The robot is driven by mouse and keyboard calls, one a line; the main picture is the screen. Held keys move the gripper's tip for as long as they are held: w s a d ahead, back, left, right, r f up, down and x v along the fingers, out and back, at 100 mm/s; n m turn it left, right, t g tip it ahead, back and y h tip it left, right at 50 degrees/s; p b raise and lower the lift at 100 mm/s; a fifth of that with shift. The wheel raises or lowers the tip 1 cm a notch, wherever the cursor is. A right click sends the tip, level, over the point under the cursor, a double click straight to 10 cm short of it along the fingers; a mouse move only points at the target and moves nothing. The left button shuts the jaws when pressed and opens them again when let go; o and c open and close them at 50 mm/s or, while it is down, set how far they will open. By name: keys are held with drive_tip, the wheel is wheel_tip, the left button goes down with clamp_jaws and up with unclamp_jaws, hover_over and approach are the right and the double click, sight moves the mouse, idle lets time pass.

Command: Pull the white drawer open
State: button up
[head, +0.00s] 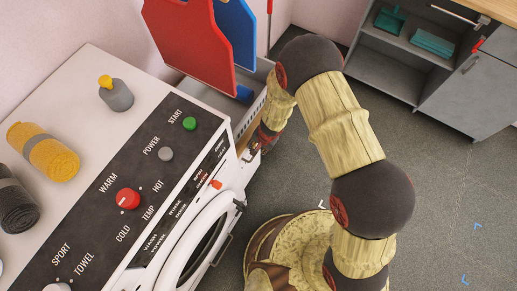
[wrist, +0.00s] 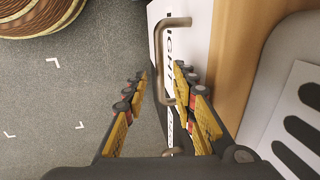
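The white drawer front (wrist: 192,45) shows in the wrist view as a narrow white panel with black lettering. A metal bar handle (wrist: 159,62) stands on it. My gripper (wrist: 161,76) is open, with one finger on each side of the handle bar. A gap shows between the left finger and the bar; I cannot tell whether the right finger touches it. In the head view my gripper (head: 258,141) is small and partly hidden by my arm, at the right side of the white furniture. The handle is not clear there.
A white appliance (head: 75,75) carries a dark control panel, a grey bottle (head: 117,97) and rolled towels (head: 47,155). Red (head: 192,42) and blue (head: 238,35) boards stand behind my gripper. A grey cabinet (head: 462,95) is at the back right. The grey floor (head: 440,185) is open.

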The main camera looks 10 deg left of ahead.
drive_tip(key=shift+c, duration=0.4)
clamp_jaws()
idle(0.5)
